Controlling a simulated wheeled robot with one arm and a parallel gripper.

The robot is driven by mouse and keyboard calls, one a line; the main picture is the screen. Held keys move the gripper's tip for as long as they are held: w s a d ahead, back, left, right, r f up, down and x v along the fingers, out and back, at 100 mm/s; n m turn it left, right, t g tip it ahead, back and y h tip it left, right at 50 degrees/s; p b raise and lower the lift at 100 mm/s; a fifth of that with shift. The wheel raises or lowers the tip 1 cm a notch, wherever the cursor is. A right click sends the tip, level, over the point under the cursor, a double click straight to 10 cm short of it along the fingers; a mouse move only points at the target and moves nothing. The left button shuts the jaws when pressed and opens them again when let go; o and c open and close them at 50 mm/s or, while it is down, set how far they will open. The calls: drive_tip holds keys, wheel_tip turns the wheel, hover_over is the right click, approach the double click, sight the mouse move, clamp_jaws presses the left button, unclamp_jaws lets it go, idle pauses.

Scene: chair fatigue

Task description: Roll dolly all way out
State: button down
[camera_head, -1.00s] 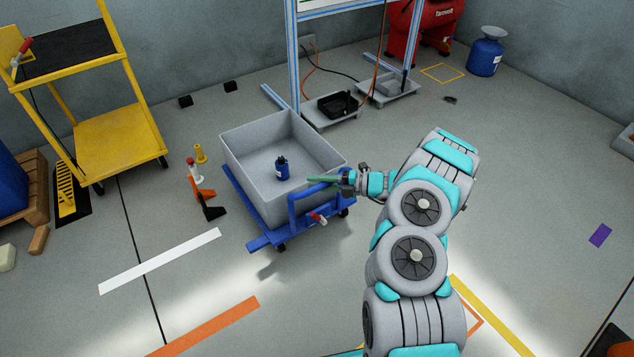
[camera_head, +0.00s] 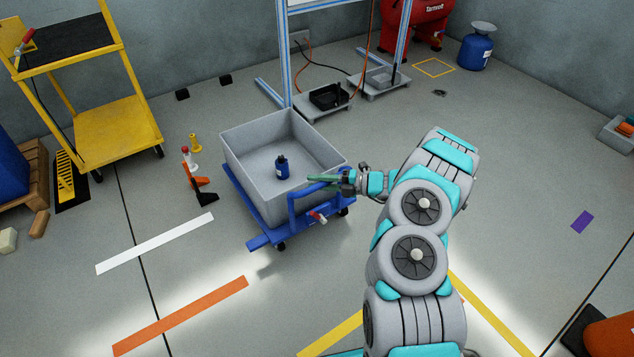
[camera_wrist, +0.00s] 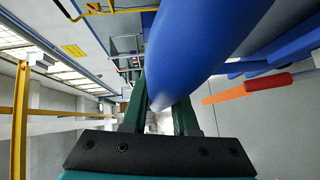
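The blue dolly (camera_head: 262,241) stands on the floor ahead of me, carrying a large grey open bin (camera_head: 255,188). A small dark blue bottle (camera_head: 282,167) stands inside the bin. The dolly's blue handle (camera_head: 296,205) rises on the bin's near right side. My gripper (camera_head: 325,181) is at the top bar of this handle. In the wrist view, the green fingers of my gripper (camera_wrist: 160,115) lie on both sides of the blue handle bar (camera_wrist: 200,45), which fills the upper middle. The exact contact is partly hidden by the bar.
White (camera_head: 155,244) and orange (camera_head: 180,316) floor stripes lie front left. A blue-grey frame (camera_head: 291,60) and black tray (camera_head: 328,97) are behind the bin. Floor to the right is largely clear.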

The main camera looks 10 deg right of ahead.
drive_tip(key=c, duration=0.7)
unclamp_jaws()
drive_tip(key=shift+s+d+f, duration=0.1)
drive_tip(key=shift+d, duration=0.1)
drive_tip(key=v, duration=0.7)
drive_tip(key=shift+s+d, duration=0.15)
drive_tip(key=shift+d, duration=0.15)
